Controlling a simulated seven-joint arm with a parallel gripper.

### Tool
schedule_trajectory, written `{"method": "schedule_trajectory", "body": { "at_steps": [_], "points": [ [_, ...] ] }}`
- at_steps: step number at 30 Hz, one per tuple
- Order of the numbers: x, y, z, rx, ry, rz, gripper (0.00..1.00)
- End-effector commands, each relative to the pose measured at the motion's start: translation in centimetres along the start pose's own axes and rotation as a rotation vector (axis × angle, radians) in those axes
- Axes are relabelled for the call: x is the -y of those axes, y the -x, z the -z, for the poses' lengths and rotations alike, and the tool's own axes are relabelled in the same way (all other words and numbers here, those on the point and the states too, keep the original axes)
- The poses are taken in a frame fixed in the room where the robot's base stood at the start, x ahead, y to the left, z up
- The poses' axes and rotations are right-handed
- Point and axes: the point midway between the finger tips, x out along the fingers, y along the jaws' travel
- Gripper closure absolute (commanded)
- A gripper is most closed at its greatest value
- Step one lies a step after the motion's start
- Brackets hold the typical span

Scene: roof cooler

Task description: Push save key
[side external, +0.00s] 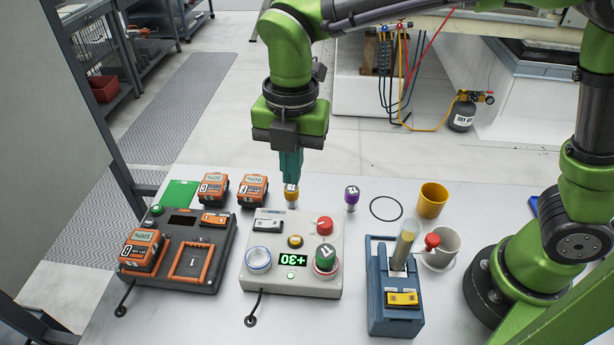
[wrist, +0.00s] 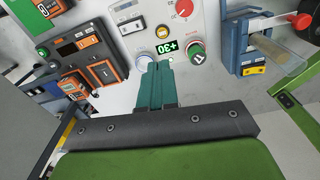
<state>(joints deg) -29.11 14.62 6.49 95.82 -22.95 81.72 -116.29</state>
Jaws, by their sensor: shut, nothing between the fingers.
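My gripper (side external: 290,180) has its teal fingers together and points down, above the back edge of a light grey console (side external: 315,218). Its fingertips (wrist: 157,66) overlap the console's lower edge in the wrist view. The lettering is too small to tell which one is the save key. The fingers appear apart from the console.
A dark charging station (side external: 178,250) with orange battery packs stands left. A blue-grey device (side external: 393,290) with a yellow switch stands right.

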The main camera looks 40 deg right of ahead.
Motion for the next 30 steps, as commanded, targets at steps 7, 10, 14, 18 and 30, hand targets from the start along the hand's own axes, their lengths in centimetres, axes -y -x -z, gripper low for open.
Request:
{"method": "schedule_trajectory", "body": {
  "at_steps": [7,10,14,18,30],
  "points": [
    [0.3,0.0,0.0,-0.002,0.121,0.012,1.0],
    [0.3,0.0,0.0,-0.002,0.123,0.012,1.0],
    [0.3,0.0,0.0,-0.003,0.122,0.011,1.0],
    [0.3,-0.3,0.0,-0.003,0.121,0.013,1.0],
    [0.5,-7.4,0.0,-0.003,0.122,0.017,1.0]
  ]
}}
